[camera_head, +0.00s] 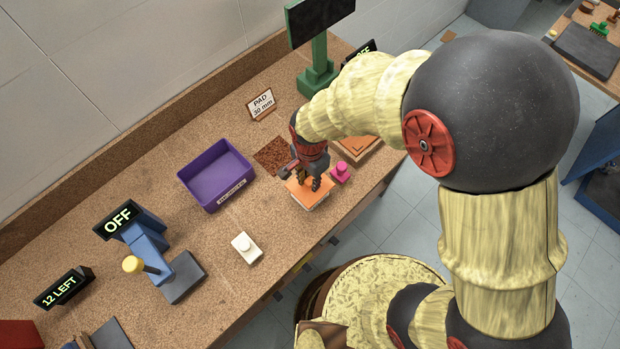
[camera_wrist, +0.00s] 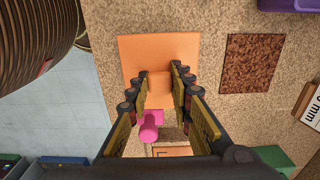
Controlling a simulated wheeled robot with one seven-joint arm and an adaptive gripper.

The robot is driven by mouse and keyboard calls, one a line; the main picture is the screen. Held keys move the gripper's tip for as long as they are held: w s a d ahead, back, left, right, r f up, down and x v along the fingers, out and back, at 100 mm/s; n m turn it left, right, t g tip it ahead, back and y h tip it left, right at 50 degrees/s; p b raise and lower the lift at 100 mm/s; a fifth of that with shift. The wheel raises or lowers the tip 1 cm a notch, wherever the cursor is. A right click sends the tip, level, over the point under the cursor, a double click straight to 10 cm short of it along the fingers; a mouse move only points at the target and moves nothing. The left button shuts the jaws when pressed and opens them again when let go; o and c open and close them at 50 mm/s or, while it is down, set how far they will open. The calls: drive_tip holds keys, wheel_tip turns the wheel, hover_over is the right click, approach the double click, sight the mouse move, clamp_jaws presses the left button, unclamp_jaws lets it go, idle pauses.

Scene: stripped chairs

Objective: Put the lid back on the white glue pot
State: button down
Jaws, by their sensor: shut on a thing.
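My gripper (camera_wrist: 160,82) points down over an orange square pad (camera_wrist: 136,50) at the front edge of the bench. Its fingers are on either side of a small orange block (camera_wrist: 160,90) and are shut on it. I cannot tell if the block touches the pad. In the head view my gripper (camera_head: 309,184) hides most of the block, and the pad (camera_head: 310,197) shows below it. A white, square-based thing with a round raised top (camera_head: 246,247) stands apart to the left. I cannot tell if it is the glue pot or its lid.
A pink knobbed thing (camera_head: 341,172) stands close right of my gripper. A purple tray (camera_head: 216,176) is to the left. A dark brown square (camera_head: 273,156) lies behind, near the "PAD 30 mm" sign (camera_head: 262,103). Bare bench lies between tray and white thing.

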drive_tip(key=shift+f+b, duration=0.4)
drive_tip(key=shift+f, duration=0.3)
drive_tip(key=c, duration=1.5)
unclamp_jaws()
drive_tip(key=shift+r, duration=0.1)
wheel_tip(320, 180, up, 12)
